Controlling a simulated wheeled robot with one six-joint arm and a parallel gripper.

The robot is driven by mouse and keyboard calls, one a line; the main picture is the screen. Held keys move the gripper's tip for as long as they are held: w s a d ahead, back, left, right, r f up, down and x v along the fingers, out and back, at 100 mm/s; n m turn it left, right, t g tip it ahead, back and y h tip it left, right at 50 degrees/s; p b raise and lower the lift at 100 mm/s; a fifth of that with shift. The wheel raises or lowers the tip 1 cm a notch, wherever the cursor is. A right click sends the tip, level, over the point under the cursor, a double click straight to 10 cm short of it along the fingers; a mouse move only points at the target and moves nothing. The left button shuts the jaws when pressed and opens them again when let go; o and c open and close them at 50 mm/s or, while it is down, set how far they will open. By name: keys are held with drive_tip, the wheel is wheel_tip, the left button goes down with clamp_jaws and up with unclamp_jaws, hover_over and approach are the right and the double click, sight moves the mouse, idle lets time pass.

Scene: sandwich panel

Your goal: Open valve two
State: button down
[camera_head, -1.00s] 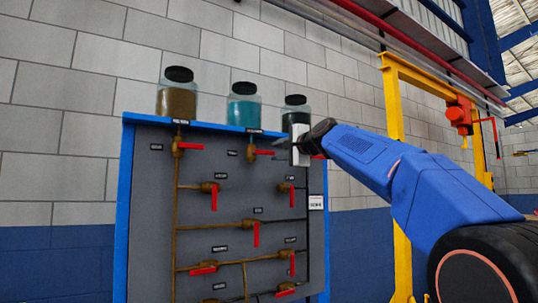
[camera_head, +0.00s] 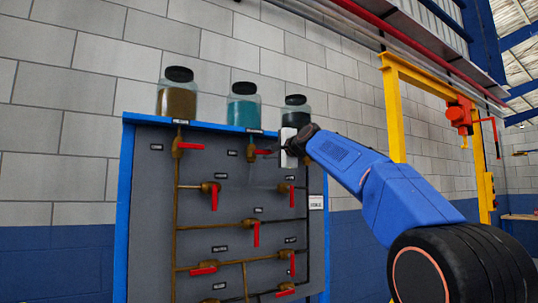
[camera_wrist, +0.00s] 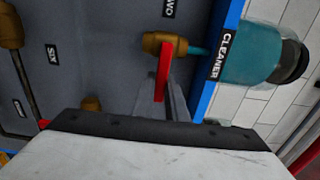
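Valve two is the brass valve (camera_head: 250,153) under the teal jar, with its red handle pointing right, toward my gripper. In the wrist view its brass body (camera_wrist: 165,44) and red handle (camera_wrist: 162,75) show near the label "TWO" (camera_wrist: 169,8). My gripper (camera_head: 276,153) is at the handle's outer end, its pale body right of it. In the wrist view a grey finger (camera_wrist: 178,102) lies close beside the handle.
The grey panel (camera_head: 145,220) has a blue frame and several other red-handled valves. A brown jar (camera_head: 178,98), a teal jar (camera_head: 243,108) and a dark jar (camera_head: 295,113) stand on top. A yellow frame (camera_head: 395,100) stands to the right.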

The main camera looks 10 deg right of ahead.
drive_tip(key=shift+f, duration=0.15)
drive_tip(key=m, duration=0.1)
drive_tip(key=f+m, duration=0.1)
drive_tip(key=m, duration=0.1)
drive_tip(key=shift+a+f+m, duration=0.15)
drive_tip(key=shift+f+m, duration=0.1)
drive_tip(key=shift+m, duration=0.15)
drive_tip(key=shift+s+a+f+m, duration=0.25)
drive_tip(key=shift+a+f+m, duration=0.45)
drive_tip(key=shift+m, duration=1.65)
drive_tip(key=shift+s+a+f+m, duration=0.25)
drive_tip(key=shift+a+f+m, duration=0.4)
drive_tip(key=shift+m, duration=1.75)
drive_tip(key=shift+s+a+f+m, duration=0.35)
drive_tip(key=shift+a+m, duration=0.55)
drive_tip(key=shift+m, duration=1.45)
drive_tip(key=shift+a+f, duration=0.1)
drive_tip(key=c, duration=1.8)
unclamp_jaws()
drive_tip(key=shift+o, duration=0.2)
